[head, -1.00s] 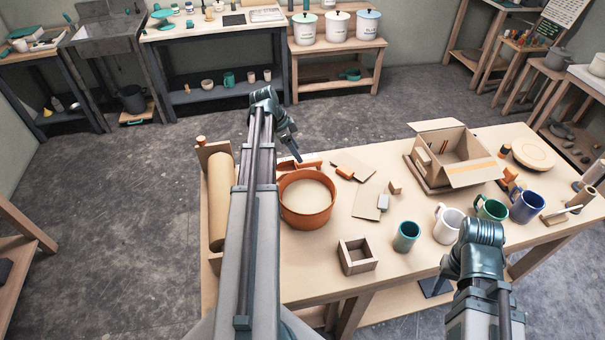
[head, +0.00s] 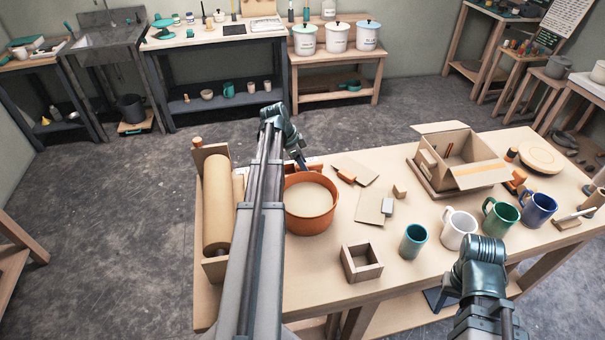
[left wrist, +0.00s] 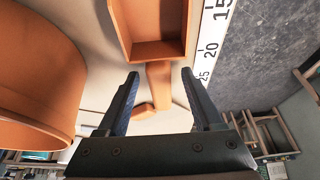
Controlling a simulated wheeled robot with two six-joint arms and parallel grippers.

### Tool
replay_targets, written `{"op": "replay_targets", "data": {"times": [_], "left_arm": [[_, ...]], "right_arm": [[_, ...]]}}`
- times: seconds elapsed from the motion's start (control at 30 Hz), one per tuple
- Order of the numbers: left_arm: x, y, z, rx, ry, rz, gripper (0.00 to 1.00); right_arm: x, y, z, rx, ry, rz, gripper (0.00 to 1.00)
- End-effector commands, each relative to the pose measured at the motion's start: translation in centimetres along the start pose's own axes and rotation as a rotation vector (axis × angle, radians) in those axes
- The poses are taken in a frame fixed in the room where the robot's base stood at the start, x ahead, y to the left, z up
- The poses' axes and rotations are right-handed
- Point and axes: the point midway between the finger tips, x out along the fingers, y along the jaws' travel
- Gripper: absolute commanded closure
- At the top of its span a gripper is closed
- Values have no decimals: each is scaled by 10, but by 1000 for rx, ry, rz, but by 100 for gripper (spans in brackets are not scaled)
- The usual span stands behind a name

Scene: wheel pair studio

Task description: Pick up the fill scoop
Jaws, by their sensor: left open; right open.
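The fill scoop is orange, with a square open pan (left wrist: 155,48) and a short handle (left wrist: 159,84), seen in the left wrist view. In the head view only a bit of the scoop (head: 317,169) shows behind the tub, partly hidden by my left arm. My left gripper (left wrist: 160,74) is open. The scoop's handle shows between its two fingers, with the pan beyond the tips; I cannot tell the depth left. In the head view my left gripper (head: 304,170) points down at the tub's far side. My right gripper (head: 438,300) is at the table's front edge, empty.
An orange round tub (head: 309,208) of pale material stands close beside the scoop; its wall (left wrist: 40,70) fills the left of the wrist view. A ruler (left wrist: 211,45) lies at the table's edge.

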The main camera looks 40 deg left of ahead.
Motion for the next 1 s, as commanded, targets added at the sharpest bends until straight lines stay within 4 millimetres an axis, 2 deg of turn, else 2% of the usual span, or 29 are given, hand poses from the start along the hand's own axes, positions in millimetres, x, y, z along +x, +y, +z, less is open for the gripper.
{"op": "replay_targets", "data": {"times": [0.07, 0.1, 0.47, 0.83, 1.0], "left_arm": [[-1, 0, 0, 0, 0, 0, 32], [-1, 0, 0, 0, 0, 0, 36], [-1, 0, 0, 0, 0, 0, 100], [-2, 0, 0, 0, 0, 0, 100], [-8, 0, -3, 0, 0, 0, 100]], "right_arm": [[-1, 0, 0, 0, 0, 0, 50], [-1, 0, 0, 0, 0, 0, 50], [-1, 0, 0, 0, 0, 0, 50], [-2, 0, 0, 0, 0, 0, 50], [-8, 1, 0, 0, 0, 0, 50]]}}
